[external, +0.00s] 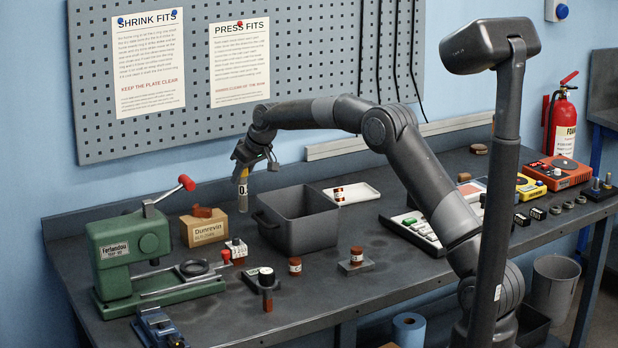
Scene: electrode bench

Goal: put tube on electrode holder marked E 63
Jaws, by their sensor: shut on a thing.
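My gripper (244,170) is shut on a slim, upright tube (243,195) with a pale label showing "0." and a yellowish band. It holds the tube above the bench, near the left rim of the grey bin and the right end of the cardboard box. No marking E 63 is readable, so I cannot tell which thing is that electrode holder.
The open grey bin (305,235) stands right of the tube. A loose brown piece (295,266) stands in front.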

